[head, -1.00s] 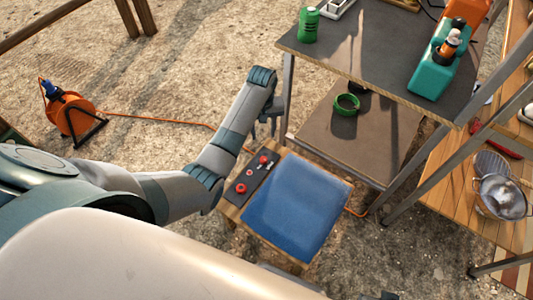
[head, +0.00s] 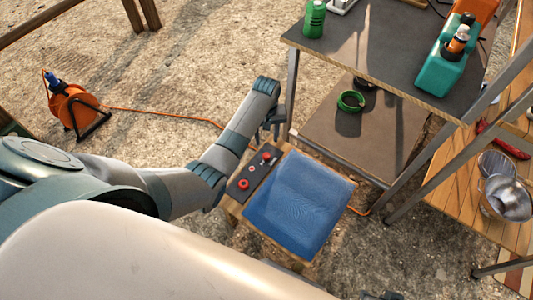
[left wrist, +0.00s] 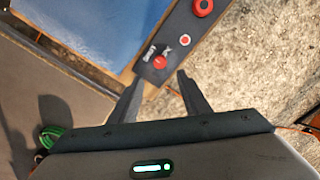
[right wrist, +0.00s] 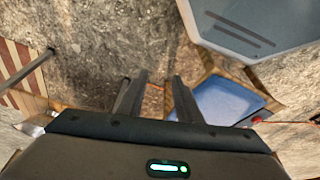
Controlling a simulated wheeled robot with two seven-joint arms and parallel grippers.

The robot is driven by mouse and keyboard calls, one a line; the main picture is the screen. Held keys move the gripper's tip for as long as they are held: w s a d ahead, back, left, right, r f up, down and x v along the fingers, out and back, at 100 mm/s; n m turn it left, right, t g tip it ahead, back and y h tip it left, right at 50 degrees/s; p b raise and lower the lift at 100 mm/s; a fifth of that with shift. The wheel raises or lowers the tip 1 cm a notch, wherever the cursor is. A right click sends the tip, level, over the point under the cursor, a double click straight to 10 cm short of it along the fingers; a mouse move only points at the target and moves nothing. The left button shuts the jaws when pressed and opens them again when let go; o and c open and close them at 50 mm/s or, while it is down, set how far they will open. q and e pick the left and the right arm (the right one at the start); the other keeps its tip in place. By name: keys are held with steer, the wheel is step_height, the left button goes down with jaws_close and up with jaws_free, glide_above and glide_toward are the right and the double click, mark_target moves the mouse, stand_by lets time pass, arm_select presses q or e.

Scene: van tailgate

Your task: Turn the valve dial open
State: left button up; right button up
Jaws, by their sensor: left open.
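A dark control panel (head: 259,171) lies along the left edge of a small wooden table, beside a blue mat. It carries red controls. The red dial (head: 267,156) at its far end shows in the left wrist view (left wrist: 159,62) with white marks beside it. A small red button (left wrist: 184,40) and a larger red knob (left wrist: 202,7) sit farther along the panel. My left gripper (head: 272,128) is beyond the panel's far end. In the left wrist view its open, empty fingers (left wrist: 158,80) point at the dial without touching it. My right gripper (right wrist: 155,80) is open and empty, away from the panel.
The blue mat (head: 298,203) covers most of the table. A metal-legged shelf (head: 375,55) stands close beyond my left gripper, with a green can (head: 314,19), a teal container (head: 447,62) and a green ring (head: 351,101). An orange cable reel (head: 75,108) stands on the ground at left.

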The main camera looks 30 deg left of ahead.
mark_target(266, 155)
arm_select(q)
step_height(266, 155, down, 9)
steer(key=shift+f+b, duration=0.1)
steer(key=shift+b, duration=1.1)
steer(key=shift+f, duration=0.9)
arm_select(e)
steer(key=shift+w+a+t+y, duration=0.4)
steer(key=shift+w+a+t, duration=0.3)
steer(key=shift+a, duration=0.35)
steer(key=shift+w+a+t+y, duration=0.4)
steer(key=shift+w+a+t, duration=0.2)
steer(key=shift+w+a, duration=0.35)
steer(key=shift+s+a, duration=0.1)
steer(key=shift+s, duration=0.05)
arm_select(q)
steer(key=c, duration=1)
steer(key=shift+c, duration=0.2)
